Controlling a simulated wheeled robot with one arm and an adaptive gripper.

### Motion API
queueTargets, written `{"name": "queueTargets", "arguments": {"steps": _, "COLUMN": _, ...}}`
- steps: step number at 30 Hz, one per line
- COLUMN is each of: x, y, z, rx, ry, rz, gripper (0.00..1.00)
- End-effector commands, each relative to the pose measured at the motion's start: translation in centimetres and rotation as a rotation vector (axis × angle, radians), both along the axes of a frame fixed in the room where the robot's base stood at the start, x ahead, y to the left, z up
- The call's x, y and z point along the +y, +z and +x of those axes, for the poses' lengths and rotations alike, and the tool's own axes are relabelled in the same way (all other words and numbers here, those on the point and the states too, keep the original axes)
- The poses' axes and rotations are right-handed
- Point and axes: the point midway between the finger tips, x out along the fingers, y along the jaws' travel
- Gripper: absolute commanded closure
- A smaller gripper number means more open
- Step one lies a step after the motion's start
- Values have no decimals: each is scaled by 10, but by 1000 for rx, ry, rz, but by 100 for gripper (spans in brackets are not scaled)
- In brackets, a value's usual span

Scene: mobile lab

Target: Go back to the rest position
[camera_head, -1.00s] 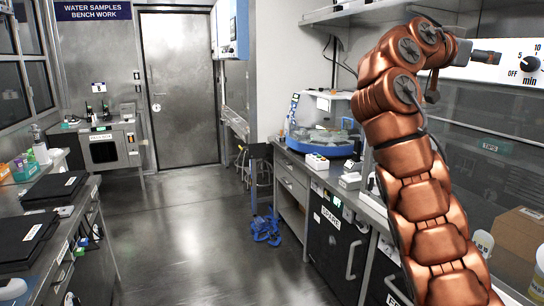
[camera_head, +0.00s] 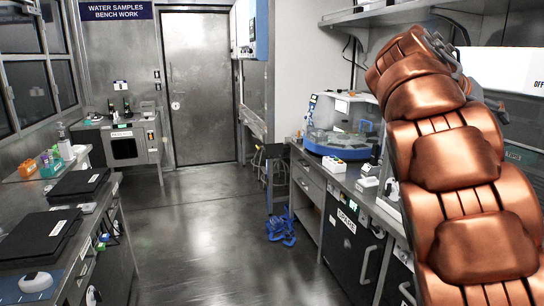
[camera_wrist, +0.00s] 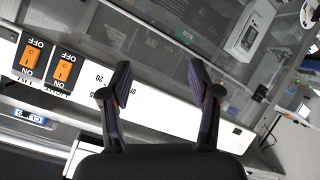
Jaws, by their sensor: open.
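My gripper (camera_wrist: 160,88) shows in the wrist view with its two dark fingers spread wide apart and nothing between them. Beyond the fingers is a white panel (camera_wrist: 160,115) with orange ON/OFF switches (camera_wrist: 48,63) at the left. The fingers look apart from the panel, though the exact gap cannot be told. In the head view my copper-coloured arm fills the right side, and the gripper itself is hidden behind it.
A right-hand bench carries a blue-based machine (camera_head: 342,128) and a white block (camera_head: 333,164). The left bench holds black cases (camera_head: 38,236). The floor (camera_head: 205,240) between the benches is clear up to the grey door (camera_head: 197,90).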

Motion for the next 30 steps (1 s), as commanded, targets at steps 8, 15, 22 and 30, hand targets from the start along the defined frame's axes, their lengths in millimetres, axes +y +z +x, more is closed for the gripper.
{"name": "queueTargets", "arguments": {"steps": 8, "x": 23, "y": -62, "z": -46, "rx": 162, "ry": 69, "rz": 160, "gripper": 38}}
{"name": "queueTargets", "arguments": {"steps": 15, "x": 55, "y": -122, "z": -93, "rx": 288, "ry": 148, "rz": 315, "gripper": 38}}
{"name": "queueTargets", "arguments": {"steps": 22, "x": 97, "y": -183, "z": -145, "rx": 409, "ry": 240, "rz": 472, "gripper": 38}}
{"name": "queueTargets", "arguments": {"steps": 30, "x": 158, "y": -251, "z": -217, "rx": 545, "ry": 361, "rz": 657, "gripper": 38}}
